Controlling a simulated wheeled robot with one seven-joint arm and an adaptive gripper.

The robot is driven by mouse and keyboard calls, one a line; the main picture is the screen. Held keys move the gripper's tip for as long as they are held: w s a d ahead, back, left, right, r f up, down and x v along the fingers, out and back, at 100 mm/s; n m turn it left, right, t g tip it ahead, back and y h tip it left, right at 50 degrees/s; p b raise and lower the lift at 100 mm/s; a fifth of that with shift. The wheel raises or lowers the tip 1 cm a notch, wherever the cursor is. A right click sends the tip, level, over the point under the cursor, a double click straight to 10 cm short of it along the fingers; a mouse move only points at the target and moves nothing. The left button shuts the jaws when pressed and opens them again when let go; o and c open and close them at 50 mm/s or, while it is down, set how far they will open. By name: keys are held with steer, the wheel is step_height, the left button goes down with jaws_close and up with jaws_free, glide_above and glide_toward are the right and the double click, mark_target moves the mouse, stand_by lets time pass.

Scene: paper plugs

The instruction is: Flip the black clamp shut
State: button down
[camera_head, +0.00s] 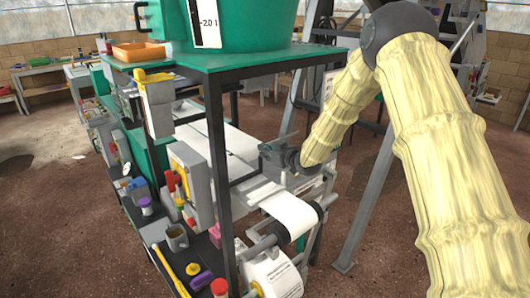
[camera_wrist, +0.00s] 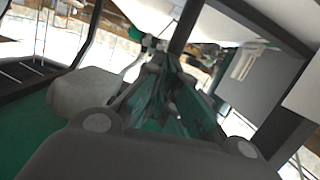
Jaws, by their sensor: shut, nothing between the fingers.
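My gripper (camera_head: 268,150) is shut and empty, beside the white paper web at the middle of the green-topped machine (camera_head: 270,55). In the wrist view my gripper (camera_wrist: 168,65) reaches forward from the bottom, with its fingers together among dark frame bars. I cannot pick out the black clamp with certainty in either view. It may be hidden behind my gripper or blend with the dark parts around it. Whether it is open or shut cannot be told.
A dark frame post (camera_head: 217,180) stands left of my gripper. A white paper strip (camera_head: 290,212) runs over a roller below it, with a paper roll (camera_head: 278,272) lower down.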

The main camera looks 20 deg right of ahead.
steer(key=s+d+r, duration=0.4)
steer(key=s+r, duration=0.2)
steer(key=s, duration=0.2)
steer(key=shift+s+r+b, duration=0.25)
steer(key=shift+s+b, duration=0.15)
